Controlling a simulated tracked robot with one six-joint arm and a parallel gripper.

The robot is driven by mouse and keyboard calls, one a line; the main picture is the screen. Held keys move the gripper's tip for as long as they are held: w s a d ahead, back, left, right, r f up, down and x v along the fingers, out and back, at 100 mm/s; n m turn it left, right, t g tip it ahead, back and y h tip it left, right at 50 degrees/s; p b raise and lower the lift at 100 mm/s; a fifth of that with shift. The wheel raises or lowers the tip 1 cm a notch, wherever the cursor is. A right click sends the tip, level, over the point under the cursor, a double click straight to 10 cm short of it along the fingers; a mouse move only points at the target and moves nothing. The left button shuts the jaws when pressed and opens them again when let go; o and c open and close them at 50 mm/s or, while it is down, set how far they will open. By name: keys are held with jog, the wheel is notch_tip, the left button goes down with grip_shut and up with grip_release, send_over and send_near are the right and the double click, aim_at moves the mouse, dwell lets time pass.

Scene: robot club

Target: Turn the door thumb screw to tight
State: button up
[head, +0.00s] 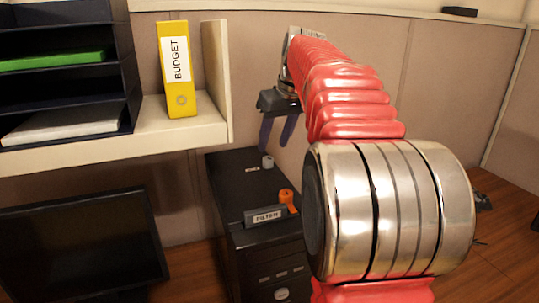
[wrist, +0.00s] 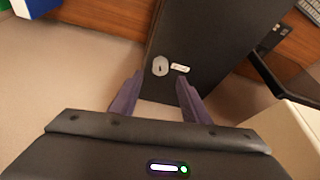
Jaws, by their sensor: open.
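A small grey knob (head: 268,161), which looks like the thumb screw, stands on top of a black machine (head: 225,175), near its back end. A small pale label sits beside it, too small to read. The knob (wrist: 160,66) also shows in the wrist view, ahead of the fingertips, with the label to its right. My gripper (head: 275,147) hangs above the back of the machine, purple fingers pointing down, apart from the knob. In the wrist view, my gripper (wrist: 160,82) is open with nothing between its fingers. Which way the knob is turned is not clear.
An orange knob (head: 286,197) and a grey FILTER plate (head: 265,216) are nearer on the machine. A shelf (head: 150,130) with a yellow BUDGET binder (head: 181,90) and dark tray rack (head: 65,75) is left of my gripper. A monitor (head: 80,250) stands below.

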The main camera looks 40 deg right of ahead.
aim_at(268, 158)
jog(key=x, duration=0.5)
jog(key=shift+w+f, duration=0.1)
jog(key=shift+f, duration=0.3)
jog(key=shift+c, duration=0.6)
jog(key=c, duration=0.9)
